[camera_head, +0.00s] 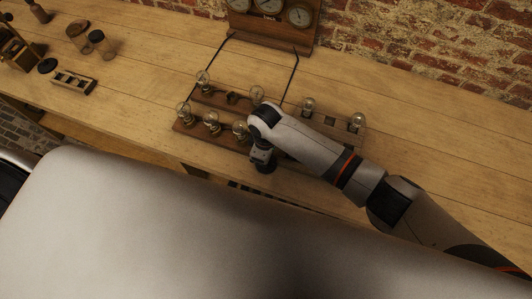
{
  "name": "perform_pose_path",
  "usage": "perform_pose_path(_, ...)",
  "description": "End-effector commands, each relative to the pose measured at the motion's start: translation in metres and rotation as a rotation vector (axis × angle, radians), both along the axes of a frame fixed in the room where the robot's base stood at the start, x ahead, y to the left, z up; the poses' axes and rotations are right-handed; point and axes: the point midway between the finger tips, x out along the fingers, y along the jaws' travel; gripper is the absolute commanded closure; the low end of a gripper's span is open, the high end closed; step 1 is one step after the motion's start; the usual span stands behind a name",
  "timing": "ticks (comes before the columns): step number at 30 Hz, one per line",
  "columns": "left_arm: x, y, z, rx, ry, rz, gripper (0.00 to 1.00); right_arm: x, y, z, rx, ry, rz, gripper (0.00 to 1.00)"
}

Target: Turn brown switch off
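A brown wooden board (180,127) with several glass bulbs, among them one bulb (203,78) at its back left, lies near the front edge of the bench. A small dark fitting (232,97) sits between the two back bulbs. I cannot tell whether it is the brown switch, or whether it is on or off. My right arm reaches in from the right across the board. My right gripper (264,163) points down at the board's front right, and the arm hides that part. Its fingers are too small and dark to read. My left gripper is not in view.
A second board with bulbs (308,104) stands to the right, partly behind my arm. A wooden gauge panel (270,25) with dark cables stands at the back by the brick wall (420,35). Small wooden items (74,82) lie at the left.

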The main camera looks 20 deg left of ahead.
Motion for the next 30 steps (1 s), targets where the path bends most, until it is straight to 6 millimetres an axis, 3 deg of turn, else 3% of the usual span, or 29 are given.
perform_pose_path(17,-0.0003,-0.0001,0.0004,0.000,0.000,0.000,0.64,-0.0001,0.0004,0.0001,0.001,0.000,0.036,0.97)
perform_pose_path(18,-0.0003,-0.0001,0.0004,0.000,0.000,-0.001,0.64,-0.0001,0.0004,0.0001,0.001,0.000,0.036,0.72)
perform_pose_path(22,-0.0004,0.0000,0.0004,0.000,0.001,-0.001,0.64,-0.0001,0.0004,0.0002,0.001,0.000,0.036,0.52)
perform_pose_path(30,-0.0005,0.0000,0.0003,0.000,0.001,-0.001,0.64,0.0000,0.0004,0.0007,0.001,0.000,0.035,0.52)
